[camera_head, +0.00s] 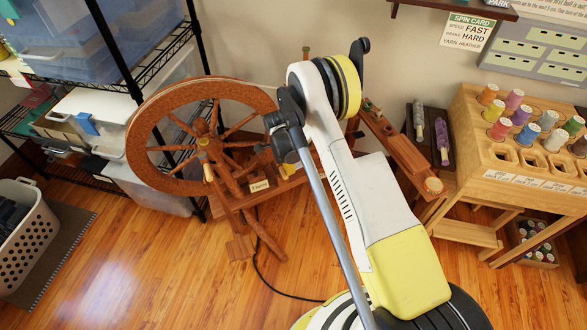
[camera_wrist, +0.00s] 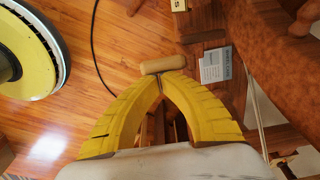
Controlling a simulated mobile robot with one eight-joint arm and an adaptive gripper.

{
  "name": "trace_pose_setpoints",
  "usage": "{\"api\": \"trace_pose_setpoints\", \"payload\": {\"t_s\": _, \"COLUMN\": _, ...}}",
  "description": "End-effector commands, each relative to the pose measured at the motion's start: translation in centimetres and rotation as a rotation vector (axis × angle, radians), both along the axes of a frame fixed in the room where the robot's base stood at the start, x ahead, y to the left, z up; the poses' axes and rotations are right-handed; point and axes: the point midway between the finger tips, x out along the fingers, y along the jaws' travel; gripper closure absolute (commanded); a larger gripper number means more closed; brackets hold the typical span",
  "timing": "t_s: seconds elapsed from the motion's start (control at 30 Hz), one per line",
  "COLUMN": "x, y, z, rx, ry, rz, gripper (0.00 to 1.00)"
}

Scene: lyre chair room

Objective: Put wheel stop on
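The spinning wheel (camera_head: 140,135), with a brown rim and turned wooden spokes, stands left of centre in the head view. Its treadle and frame reach toward the floor. In the wrist view my gripper (camera_wrist: 162,78) has its two yellow ribbed fingers drawn together at the tips. A short, light wooden rod (camera_wrist: 164,64) with rounded ends lies across the fingertips and appears pinched by them. I cannot tell for sure that this is the wheel stop.
A small card (camera_wrist: 215,65) lies on dark wood close right of the fingertips. A black cable (camera_head: 262,270) crosses the floor. A thread rack (camera_head: 480,150) stands right, a wire shelf (camera_head: 150,65) and a white basket (camera_head: 30,240) left. Open floor lies at front left.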

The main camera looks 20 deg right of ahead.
Motion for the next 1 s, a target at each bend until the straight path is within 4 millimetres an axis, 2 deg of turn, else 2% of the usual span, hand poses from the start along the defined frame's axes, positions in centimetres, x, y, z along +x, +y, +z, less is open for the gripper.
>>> {"api": "trace_pose_setpoints", "payload": {"t_s": 0.2, "x": -0.1, "y": 0.7, "z": 0.0, "rx": 0.001, "ry": 0.001, "rz": 0.000, "gripper": 1.00}}
{"api": "trace_pose_setpoints", "payload": {"t_s": 0.73, "x": -0.1, "y": 0.8, "z": 0.0, "rx": 0.002, "ry": 0.001, "rz": 0.000, "gripper": 1.00}}
{"api": "trace_pose_setpoints", "payload": {"t_s": 0.87, "x": 0.1, "y": 0.0, "z": 0.3, "rx": 0.002, "ry": 0.001, "rz": -0.001, "gripper": 1.00}}
{"api": "trace_pose_setpoints", "payload": {"t_s": 1.0, "x": 0.5, "y": -2.2, "z": 1.3, "rx": 0.002, "ry": 0.001, "rz": 0.000, "gripper": 1.00}}
